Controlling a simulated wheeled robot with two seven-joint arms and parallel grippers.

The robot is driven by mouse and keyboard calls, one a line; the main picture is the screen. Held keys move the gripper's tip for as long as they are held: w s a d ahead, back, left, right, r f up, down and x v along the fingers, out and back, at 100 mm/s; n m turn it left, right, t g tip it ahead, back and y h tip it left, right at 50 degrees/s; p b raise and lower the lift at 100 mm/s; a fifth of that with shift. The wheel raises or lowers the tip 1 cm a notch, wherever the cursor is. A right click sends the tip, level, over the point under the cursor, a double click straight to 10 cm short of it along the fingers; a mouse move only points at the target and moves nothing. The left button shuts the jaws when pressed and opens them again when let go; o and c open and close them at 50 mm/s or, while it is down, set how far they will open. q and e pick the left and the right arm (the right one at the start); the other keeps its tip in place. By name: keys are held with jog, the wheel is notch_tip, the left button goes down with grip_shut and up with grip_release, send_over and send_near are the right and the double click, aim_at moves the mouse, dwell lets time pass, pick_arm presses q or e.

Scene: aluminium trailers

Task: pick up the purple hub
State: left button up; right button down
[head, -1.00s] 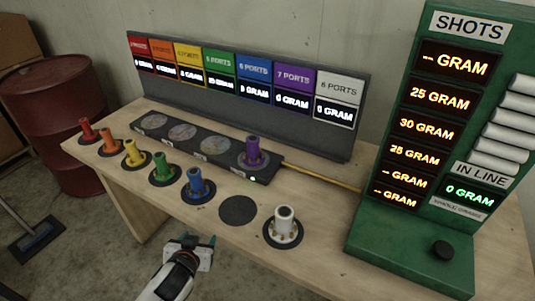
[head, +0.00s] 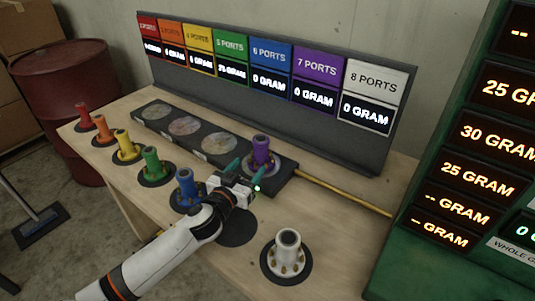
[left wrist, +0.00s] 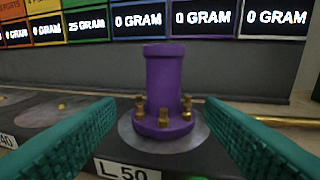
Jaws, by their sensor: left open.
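The purple hub (head: 260,152) stands upright on the right-most round pad of the dark bar on the table. In the left wrist view the purple hub (left wrist: 163,95) shows a tall tube on a flanged base with several brass studs. My left gripper (head: 245,172) is at the hub's near side. Its two green fingers (left wrist: 165,140) are open and apart, one to each side of the hub in the picture, with nothing held. The hub looks just beyond or between the fingertips; I cannot tell which. My right gripper is not in view.
A blue hub (head: 188,186) stands close left of my gripper, with green, yellow, orange and red hubs farther left. A white hub (head: 287,252) stands at the front right. A yellow rod (head: 345,192) runs right from the bar. The display panel (head: 300,105) stands behind.

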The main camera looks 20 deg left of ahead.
aim_at(257, 157)
pick_arm(q)
jog(key=w, duration=0.5)
jog(key=shift+d, duration=0.4)
jog(key=w, duration=0.3)
jog(key=w+d, duration=0.1)
jog(key=w, duration=0.1)
jog(key=shift+d+f, duration=0.1)
jog(key=shift+f, duration=0.3)
jog(key=shift+s, duration=0.1)
grip_shut()
jog(key=shift+r, duration=0.15)
